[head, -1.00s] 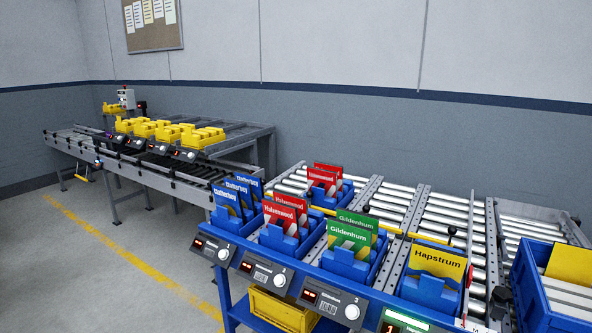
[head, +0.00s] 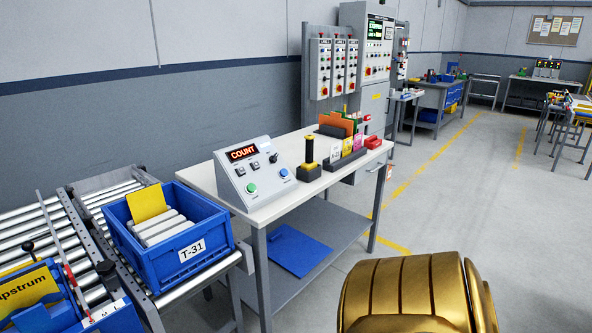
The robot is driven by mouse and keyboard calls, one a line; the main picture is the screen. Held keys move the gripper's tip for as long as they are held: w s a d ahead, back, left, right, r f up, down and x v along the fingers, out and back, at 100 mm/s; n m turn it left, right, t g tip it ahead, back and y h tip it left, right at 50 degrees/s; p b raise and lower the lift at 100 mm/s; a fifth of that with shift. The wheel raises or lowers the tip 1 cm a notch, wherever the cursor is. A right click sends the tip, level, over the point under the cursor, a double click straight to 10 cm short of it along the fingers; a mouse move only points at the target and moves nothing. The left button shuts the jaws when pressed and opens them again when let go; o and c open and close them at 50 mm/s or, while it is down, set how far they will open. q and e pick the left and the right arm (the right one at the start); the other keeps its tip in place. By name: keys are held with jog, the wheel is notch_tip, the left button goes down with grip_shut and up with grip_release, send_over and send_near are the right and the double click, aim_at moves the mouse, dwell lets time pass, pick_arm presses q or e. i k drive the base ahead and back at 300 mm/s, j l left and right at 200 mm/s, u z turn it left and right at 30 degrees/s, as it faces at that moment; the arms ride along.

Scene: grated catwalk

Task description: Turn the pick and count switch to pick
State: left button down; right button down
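A grey sloped control box (head: 255,180) stands on the left end of a white-topped table. Its display (head: 242,152) reads COUNT in red letters. Below the display are small dark switches (head: 256,166); their labels and the way they point are too small to read. A green button (head: 252,187) and a blue button (head: 284,173) sit lower on the sloped face. Neither of my grippers is in view. A gold part of my own body fills the bottom right and is well apart from the box.
The white table (head: 232,214) also holds a black stand with a yellow-based handle (head: 309,155) and coloured cards (head: 337,124). A blue crate (head: 170,250) marked T-31 sits on rollers at left. Electrical cabinets (head: 368,60) stand behind. Floor at right is clear.

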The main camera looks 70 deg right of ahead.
aim_at(272, 158)
jog(key=z, duration=1.95)
jog(key=i+l+u, duration=0.1)
jog(key=i+l, duration=0.15)
